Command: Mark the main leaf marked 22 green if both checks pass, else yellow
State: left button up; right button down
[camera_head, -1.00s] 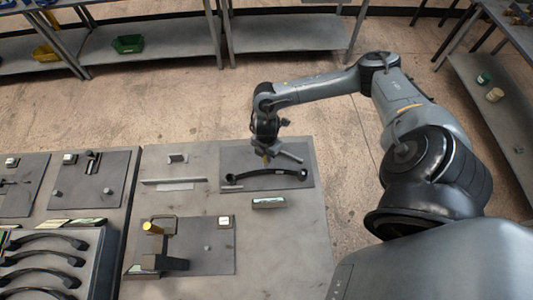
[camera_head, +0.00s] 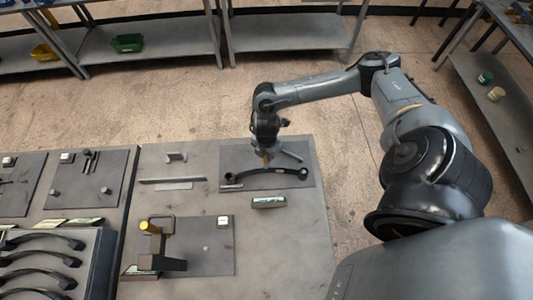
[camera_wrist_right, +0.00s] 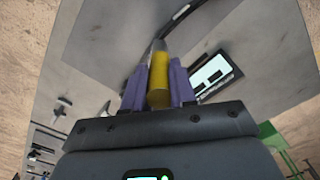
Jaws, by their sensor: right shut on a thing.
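A dark curved leaf (camera_head: 268,173) with an eye at each end lies on a dark grey mat (camera_head: 240,152) at the back right of the bench. No number is legible on it. My right gripper (camera_head: 267,156) is above the middle of the leaf. In the right wrist view the gripper's purple fingers (camera_wrist_right: 158,88) are shut on a yellow marker (camera_wrist_right: 158,78) with a grey tip. The tip points towards the mat; I cannot tell if it touches the leaf. My left gripper is not in view.
A small framed card (camera_head: 268,202) lies in front of the mat. A fixture with a yellow cylinder (camera_head: 151,228) stands at the front on another mat. A rack of several dark curved leaves (camera_head: 45,262) is at the left. Bare bench lies right of the front mat.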

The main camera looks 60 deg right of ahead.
jog(key=shift+f+b, duration=0.3)
jog(key=shift+f, duration=0.2)
dwell(0.4)
dwell(0.7)
jog(key=shift+f, duration=0.15)
dwell(0.8)
jog(key=shift+p, duration=0.35)
notch_tip(320, 180, up, 7)
jog(key=p, duration=0.7)
